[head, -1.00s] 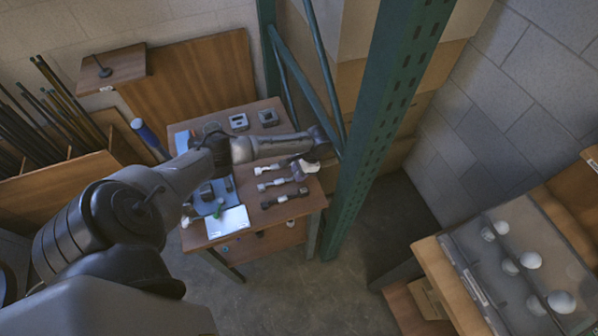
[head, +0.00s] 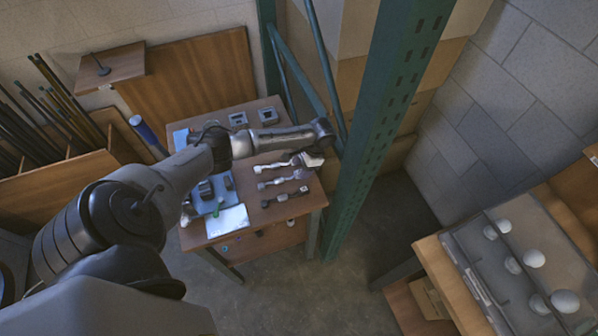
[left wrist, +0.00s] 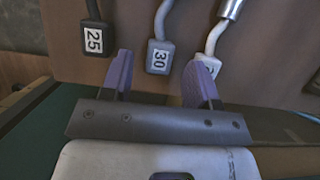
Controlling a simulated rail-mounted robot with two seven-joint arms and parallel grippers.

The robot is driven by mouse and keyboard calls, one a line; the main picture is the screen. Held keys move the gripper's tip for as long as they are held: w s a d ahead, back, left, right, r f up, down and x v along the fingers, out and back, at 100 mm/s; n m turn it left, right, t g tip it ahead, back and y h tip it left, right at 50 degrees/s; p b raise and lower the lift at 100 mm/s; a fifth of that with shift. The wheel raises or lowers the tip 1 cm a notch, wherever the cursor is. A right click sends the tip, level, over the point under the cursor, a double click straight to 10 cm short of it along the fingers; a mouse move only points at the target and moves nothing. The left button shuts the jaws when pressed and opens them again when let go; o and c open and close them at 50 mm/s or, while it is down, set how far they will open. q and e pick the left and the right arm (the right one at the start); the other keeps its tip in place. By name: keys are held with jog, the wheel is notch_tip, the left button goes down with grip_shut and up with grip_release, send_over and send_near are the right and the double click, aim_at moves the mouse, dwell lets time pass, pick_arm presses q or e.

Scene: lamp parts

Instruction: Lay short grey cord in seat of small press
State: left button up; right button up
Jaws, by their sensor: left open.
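Three cords lie side by side on the wooden table (head: 215,238): a white one (head: 268,167), a grey one (head: 272,184) and a black one (head: 272,202). In the left wrist view the grey cord's end block (left wrist: 159,57) bears the label 30. A dark block (left wrist: 95,39) labelled 25 is to its left, and the white cord's end (left wrist: 208,63) is to its right. My left gripper (left wrist: 160,80) is open and empty, its purple fingers spread on either side of the 30 block. Two grey blocks, one square (head: 238,119) and one smaller (head: 268,115), stand at the table's back; I cannot tell which is the small press.
A green slotted post (head: 385,120) stands close to the table's right side, near my left gripper. A blue mat (head: 208,205) with dark parts and a white sheet (head: 228,221) cover the table's left. A case with white globes (head: 533,258) stands at far right.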

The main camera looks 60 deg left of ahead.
pick_arm(q)
jog(key=v, duration=1.1)
jog(key=shift+r, duration=0.1)
